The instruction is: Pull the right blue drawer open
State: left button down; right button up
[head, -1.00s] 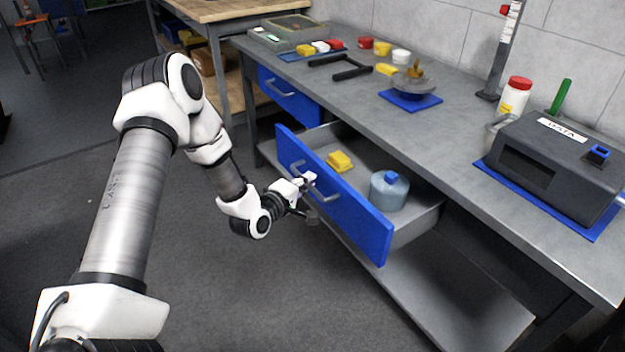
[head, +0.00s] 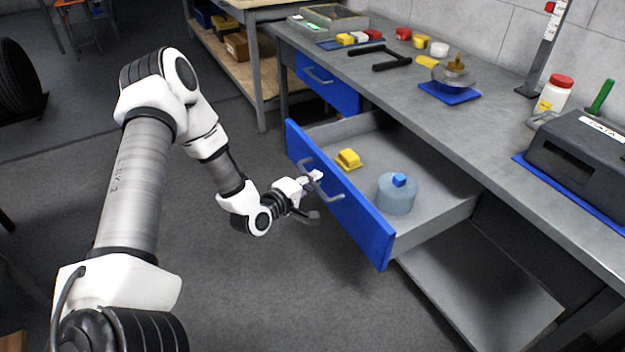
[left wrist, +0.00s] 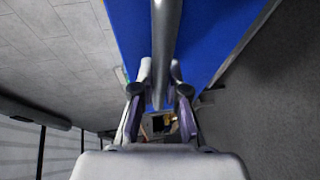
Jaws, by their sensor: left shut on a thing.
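The right blue drawer (head: 372,232) is pulled well out from under the bench, and its inside shows. My left gripper (head: 312,182) is shut on the grey bar handle (head: 326,189) of this drawer. In the left wrist view the handle (left wrist: 166,40) runs between the two fingers (left wrist: 160,85), with the blue drawer front behind it. Inside the drawer lie a yellow block (head: 348,159) and a translucent blue container with a blue cap (head: 397,194). My right gripper is not in view.
The left blue drawer (head: 326,84) is closed. The grey bench top (head: 395,85) carries a black tool, small coloured containers, a blue-based fixture (head: 450,92) and a dark box labelled DATA (head: 585,150). A lower shelf (head: 480,290) sits below. The floor in front is clear.

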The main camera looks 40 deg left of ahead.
pick_arm(q)
jog(key=c, duration=1.2)
grip_release()
jog(key=s, duration=0.2)
jog(key=s+r, duration=0.1)
jog(key=s, duration=0.4)
jog(key=shift+s+r, duration=0.15)
